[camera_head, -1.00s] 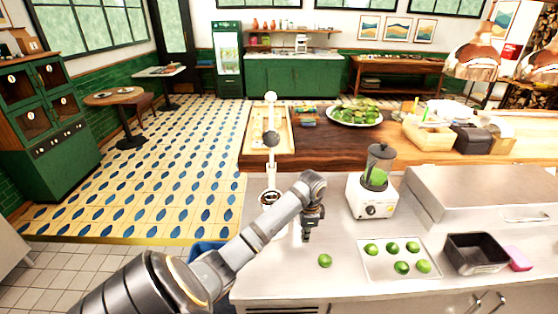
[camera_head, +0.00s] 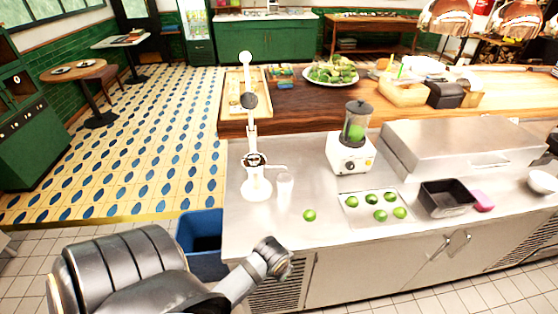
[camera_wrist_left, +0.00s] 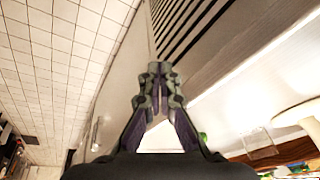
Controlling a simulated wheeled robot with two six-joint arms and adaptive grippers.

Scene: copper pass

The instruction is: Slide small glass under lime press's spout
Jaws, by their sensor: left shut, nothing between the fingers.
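The white lime press (camera_head: 257,188) stands upright on the steel counter's left part, its tall lever raised. A short spout-like arm (camera_head: 276,167) sticks out to its right. The small clear glass (camera_head: 285,190) stands upright on the counter just right of the press base, near and below the end of that arm. I cannot tell if it is exactly under it. My left gripper (camera_head: 287,272) is in front of the counter's front edge, away from the glass. In the left wrist view its fingers (camera_wrist_left: 158,72) are shut and empty. My right gripper is not in view.
A loose lime (camera_head: 309,215) lies right of the glass, with a tray (camera_head: 352,215) of several limes beyond it. A blender (camera_head: 351,148) and a black bin (camera_head: 447,208) stand farther right. A blue bin (camera_head: 186,235) is on the floor at the counter's left end.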

